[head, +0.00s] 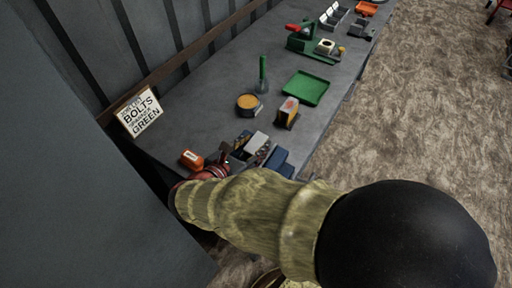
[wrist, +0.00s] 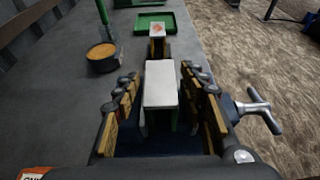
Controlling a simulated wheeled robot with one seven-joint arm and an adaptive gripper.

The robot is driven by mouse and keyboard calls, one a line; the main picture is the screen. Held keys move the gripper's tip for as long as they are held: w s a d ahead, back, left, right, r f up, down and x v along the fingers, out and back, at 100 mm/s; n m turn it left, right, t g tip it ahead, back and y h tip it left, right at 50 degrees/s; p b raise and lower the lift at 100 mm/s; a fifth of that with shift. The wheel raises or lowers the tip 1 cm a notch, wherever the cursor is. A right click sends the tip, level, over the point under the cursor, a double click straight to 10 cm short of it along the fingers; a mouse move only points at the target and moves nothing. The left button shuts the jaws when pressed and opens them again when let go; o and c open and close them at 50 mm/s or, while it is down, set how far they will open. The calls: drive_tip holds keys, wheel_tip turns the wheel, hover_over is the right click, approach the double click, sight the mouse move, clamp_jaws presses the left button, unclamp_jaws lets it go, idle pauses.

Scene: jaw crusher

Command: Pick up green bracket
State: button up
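My gripper (wrist: 160,95) shows in the wrist view with its two yellow-padded fingers apart, one on each side of a pale-topped block (wrist: 160,77). Narrow green parts (wrist: 178,121) show low beneath the pale top; they may be the green bracket, mostly hidden. Some gap shows between the fingers and the block, and I cannot tell whether the tips touch it. In the head view my gripper (head: 226,160) is at the near end of the bench, beside the pale block (head: 257,143), largely hidden by my arm.
The grey bench (head: 215,95) holds an orange-filled round dish (head: 248,103), a yellow-and-black block (head: 288,113), a green tray (head: 306,88), and an orange canister (head: 192,158). A blue body (head: 279,160) and a T-handle (wrist: 257,109) stand close to the gripper. A sign (head: 139,112) leans at the wall.

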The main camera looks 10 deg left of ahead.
drive_tip(key=c, duration=1)
clamp_jaws()
